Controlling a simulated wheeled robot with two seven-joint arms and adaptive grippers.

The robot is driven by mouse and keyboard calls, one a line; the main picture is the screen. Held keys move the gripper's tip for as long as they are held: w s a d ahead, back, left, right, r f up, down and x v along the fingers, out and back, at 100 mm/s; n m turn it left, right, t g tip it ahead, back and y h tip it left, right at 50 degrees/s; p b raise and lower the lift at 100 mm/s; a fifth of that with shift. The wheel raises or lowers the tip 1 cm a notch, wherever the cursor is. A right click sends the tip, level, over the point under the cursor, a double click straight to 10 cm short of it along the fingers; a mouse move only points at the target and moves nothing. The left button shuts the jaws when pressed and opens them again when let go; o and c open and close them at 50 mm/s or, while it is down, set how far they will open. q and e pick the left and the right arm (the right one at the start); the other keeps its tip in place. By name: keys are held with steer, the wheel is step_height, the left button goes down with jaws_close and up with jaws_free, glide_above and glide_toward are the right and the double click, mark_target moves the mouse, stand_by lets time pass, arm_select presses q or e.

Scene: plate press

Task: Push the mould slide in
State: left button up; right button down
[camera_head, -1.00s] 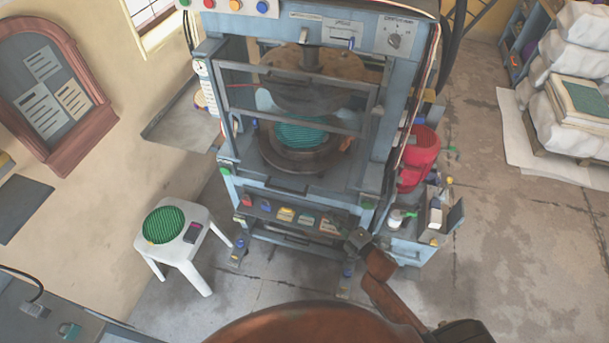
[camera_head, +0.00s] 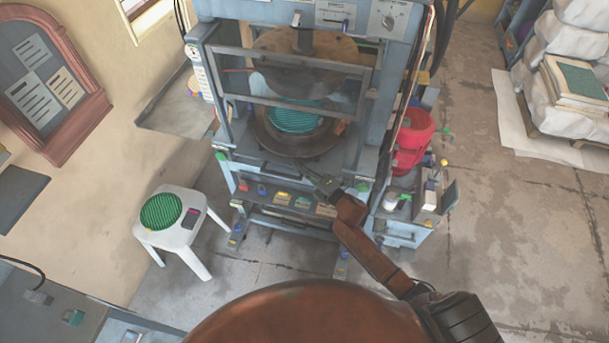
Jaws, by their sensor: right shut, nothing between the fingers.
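The blue press (camera_head: 216,110) stands in the middle of the head view. Inside it the round brown mould (camera_head: 268,143), with a ribbed teal plate (camera_head: 293,120) in it, lies on the slide behind a framed clear guard (camera_head: 290,72). The guard frame crosses in front of the upper mould half. My right gripper (camera_head: 322,181) is shut and empty at the front edge of the press, just below and right of the mould. Whether it touches the slide I cannot tell. My left gripper is out of view.
A white stool (camera_head: 197,240) with a round green ribbed plate (camera_head: 160,211) stands at left. A shelf with small coloured items (camera_head: 283,196) sits below the slide. A red container (camera_head: 412,140) and a side cart (camera_head: 405,233) stand at right. Open floor lies further right.

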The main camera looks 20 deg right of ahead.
steer(key=shift+w+d, duration=0.3)
steer(key=shift+w, duration=0.55)
